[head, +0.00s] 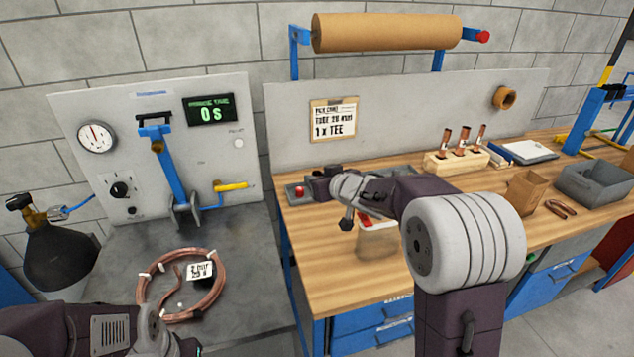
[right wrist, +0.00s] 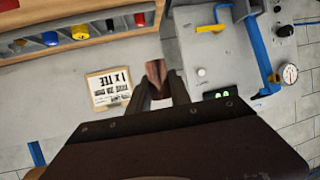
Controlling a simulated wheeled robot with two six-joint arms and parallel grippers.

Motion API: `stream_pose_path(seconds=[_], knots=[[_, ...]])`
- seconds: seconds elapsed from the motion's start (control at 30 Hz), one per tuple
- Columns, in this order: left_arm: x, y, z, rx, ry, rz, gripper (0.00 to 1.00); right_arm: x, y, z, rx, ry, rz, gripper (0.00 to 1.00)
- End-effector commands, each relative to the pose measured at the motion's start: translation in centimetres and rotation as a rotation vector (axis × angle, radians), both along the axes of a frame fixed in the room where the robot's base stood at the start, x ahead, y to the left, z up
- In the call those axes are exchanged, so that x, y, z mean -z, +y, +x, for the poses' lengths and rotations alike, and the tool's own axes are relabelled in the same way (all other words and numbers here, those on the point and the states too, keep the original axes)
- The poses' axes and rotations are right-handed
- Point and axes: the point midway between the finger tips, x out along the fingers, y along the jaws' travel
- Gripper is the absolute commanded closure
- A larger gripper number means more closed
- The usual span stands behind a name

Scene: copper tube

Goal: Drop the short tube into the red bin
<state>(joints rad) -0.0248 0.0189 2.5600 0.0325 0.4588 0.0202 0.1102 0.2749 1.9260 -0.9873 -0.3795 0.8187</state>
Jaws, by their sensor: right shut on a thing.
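My right gripper (right wrist: 163,88) is shut on a short copper tube (right wrist: 156,74), which shows between the two fingers in the right wrist view. In the head view the right gripper (head: 318,188) is over the back left of the wooden bench (head: 340,275), and the tube cannot be made out there. No red bin shows clearly. A dark red surface (head: 614,256) shows at the far right edge, but I cannot tell whether it is the bin. My left arm comes in at the bottom left, and its gripper is not visible.
A grey tray (head: 295,196) holds a red piece; the right wrist view also shows yellow and blue ones. A wooden block (head: 457,161) holds copper pieces. A grey bin (head: 596,184) and paper bag (head: 525,193) stand right. A copper coil (head: 222,283) lies left.

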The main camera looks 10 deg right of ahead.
Motion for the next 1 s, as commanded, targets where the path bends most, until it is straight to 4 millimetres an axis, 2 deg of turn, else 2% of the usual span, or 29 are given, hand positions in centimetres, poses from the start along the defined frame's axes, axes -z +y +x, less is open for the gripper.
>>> stream_pose_path(seconds=[0.33, 0.5, 0.83, 1.0], knots=[[0.0, 0.0, 0.0, 0.000, 0.000, 0.000, 1.00, 0.0, 0.0, 0.0, 0.000, 0.000, -0.001, 1.00], [-2.3, 0.0, 0.0, 0.000, 0.000, 0.000, 1.00, -2.3, 0.0, 0.0, 0.000, 0.000, -0.001, 1.00], [-1.8, 0.0, 0.0, 0.000, 0.000, 0.000, 1.00, -1.9, 0.1, 0.0, -0.004, 0.000, 0.000, 1.00], [-1.8, 0.0, 0.0, 0.000, 0.000, 0.000, 1.00, -2.4, 1.2, -0.1, -0.054, -0.001, -0.002, 1.00]])
